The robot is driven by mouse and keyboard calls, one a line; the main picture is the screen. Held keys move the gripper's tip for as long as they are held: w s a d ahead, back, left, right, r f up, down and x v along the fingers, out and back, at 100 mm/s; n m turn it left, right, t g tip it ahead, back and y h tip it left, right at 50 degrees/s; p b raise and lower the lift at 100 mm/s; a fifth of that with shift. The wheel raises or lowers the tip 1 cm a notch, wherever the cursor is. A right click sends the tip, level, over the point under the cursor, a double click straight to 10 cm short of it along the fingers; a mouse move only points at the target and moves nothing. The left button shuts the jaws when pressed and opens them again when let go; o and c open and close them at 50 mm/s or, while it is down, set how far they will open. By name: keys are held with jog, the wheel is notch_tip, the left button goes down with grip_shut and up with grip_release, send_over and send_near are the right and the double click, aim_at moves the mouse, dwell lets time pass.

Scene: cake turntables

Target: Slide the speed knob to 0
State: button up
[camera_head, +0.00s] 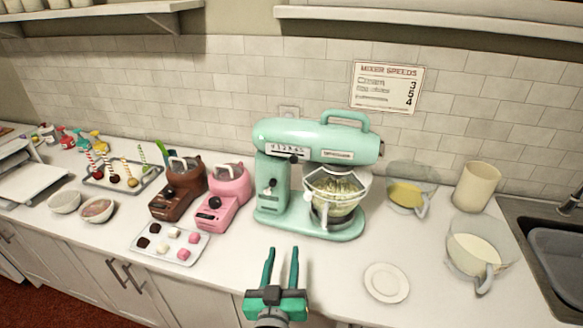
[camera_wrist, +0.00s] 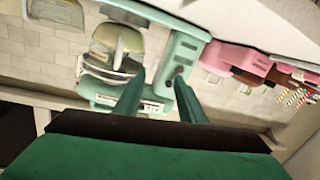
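A mint-green stand mixer (camera_head: 330,140) stands on the counter against the tiled wall. A numbered speed scale (camera_head: 287,151) runs along the side of its head; the speed knob's exact position on it is too small to tell. A dark lever (camera_head: 270,186) sits on the mixer's column. A glass bowl (camera_head: 337,198) with pale green contents is under the head. My green gripper (camera_head: 281,250) is open and empty, in front of and below the mixer, apart from it. In the wrist view the mixer (camera_wrist: 188,48) appears upside down beyond my open fingers.
Pink (camera_head: 226,190) and brown (camera_head: 178,188) small machines stand left of the mixer, with a sweets tray (camera_head: 141,242) in front. A white plate (camera_head: 387,283), a jug (camera_head: 480,252) and a sink (camera_head: 548,235) are at right. The counter directly before the mixer is clear.

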aim_at(293, 161)
jog(key=w+r+m+h, duration=0.1)
jog(key=w+r+m, duration=0.15)
jog(key=r, duration=0.55)
jog(key=w+r+m+h, duration=0.15)
jog(key=w+r, duration=0.25)
jog(key=r, duration=0.5)
jog(key=x, duration=1)
jog(key=shift+w+a+f, duration=0.15)
jog(key=shift+w, duration=0.05)
jog(key=shift+c, duration=0.3)
